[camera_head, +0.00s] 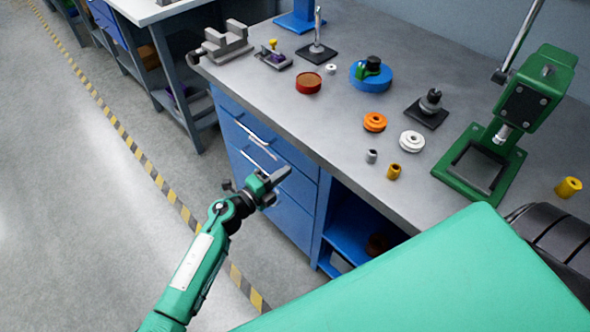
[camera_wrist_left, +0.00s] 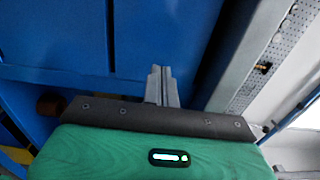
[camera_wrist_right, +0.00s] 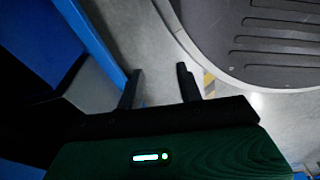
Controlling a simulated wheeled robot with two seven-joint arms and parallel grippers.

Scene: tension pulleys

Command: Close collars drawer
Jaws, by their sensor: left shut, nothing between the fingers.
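The blue drawer cabinet (camera_head: 233,113) stands under the workbench, with its drawers stacked one above the other. The fronts look about flush with the cabinet. Silver bar handles show on the upper drawer (camera_head: 290,153) and on the one below it. I cannot read which drawer is for collars. My left gripper (camera_head: 284,175) is shut and empty in front of the lower drawer fronts, and partly hides them. In the left wrist view its closed fingers (camera_wrist_left: 160,72) point at a blue surface; contact cannot be told. My right gripper (camera_wrist_right: 160,76) is open and empty, pointing toward the floor.
The workbench top (camera_head: 345,155) holds a vise (camera_head: 226,42), a green press (camera_head: 490,150), and several pulleys and collars. An open blue shelf (camera_head: 355,225) is right of the drawers. The floor (camera_head: 75,190) at left is clear, with a striped line.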

